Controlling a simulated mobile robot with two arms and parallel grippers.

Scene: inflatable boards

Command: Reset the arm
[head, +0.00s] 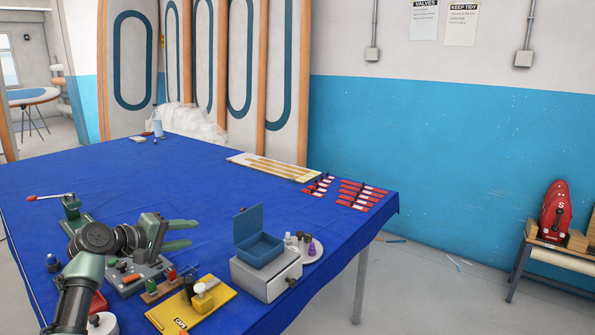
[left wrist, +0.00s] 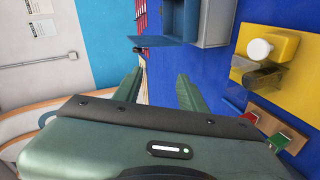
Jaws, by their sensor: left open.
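My left gripper (head: 184,235) is over the near left part of the blue table (head: 110,175), with its two green fingers apart and nothing between them. It also shows in the left wrist view (left wrist: 158,95), where its fingers are spread over the blue cloth. In the head view its fingers point right, toward the open blue box (head: 259,248) on a grey drawer unit (head: 268,277). The fingers are apart from the box. My right gripper is in neither view.
A yellow board (head: 215,300) with a white-topped part lies near my left arm. Red-handled tools (head: 362,192) and a wooden-striped panel (head: 270,166) lie farther back. A white round tray (head: 315,250) holds small bottles. The table's middle is clear. Tall boards (head: 235,70) stand behind.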

